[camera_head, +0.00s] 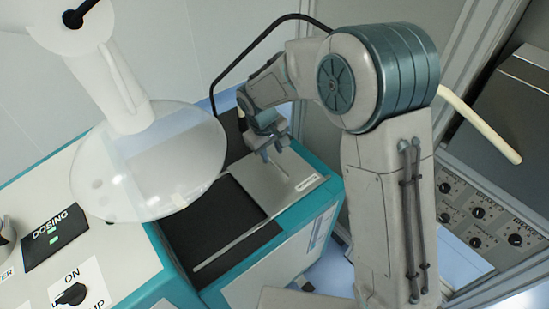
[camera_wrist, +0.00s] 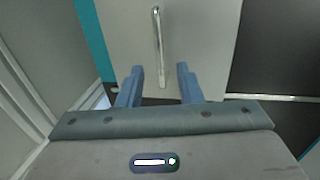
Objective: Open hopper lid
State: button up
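The hopper lid is a flat light-grey panel (camera_head: 291,186) on top of the teal-and-white machine, and it lies closed. It fills the upper middle of the wrist view (camera_wrist: 200,40). A thin metal bar handle (camera_wrist: 157,40) stands on the lid. My gripper (camera_head: 267,150) is over the lid near the handle. In the wrist view the blue fingers (camera_wrist: 160,76) are spread apart, with the lower end of the handle appearing in the gap between them. Nothing is gripped. In the head view the handle is small and partly hidden by my gripper.
A black recessed panel (camera_head: 210,225) with a pale bar along its edge lies beside the lid. A translucent white dome (camera_head: 150,165) stands at left, near the DOSING label (camera_head: 55,238) and a black ON knob (camera_head: 71,294). A grey knob panel (camera_head: 478,222) is at right.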

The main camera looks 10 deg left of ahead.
aim_at(275, 163)
jog(key=shift+w+d+f, duration=0.15)
jog(key=shift+f, duration=0.9)
jog(key=shift+w+d+f, duration=0.1)
jog(key=shift+w+f, duration=0.05)
jog(key=shift+f, duration=0.85)
grip_shut()
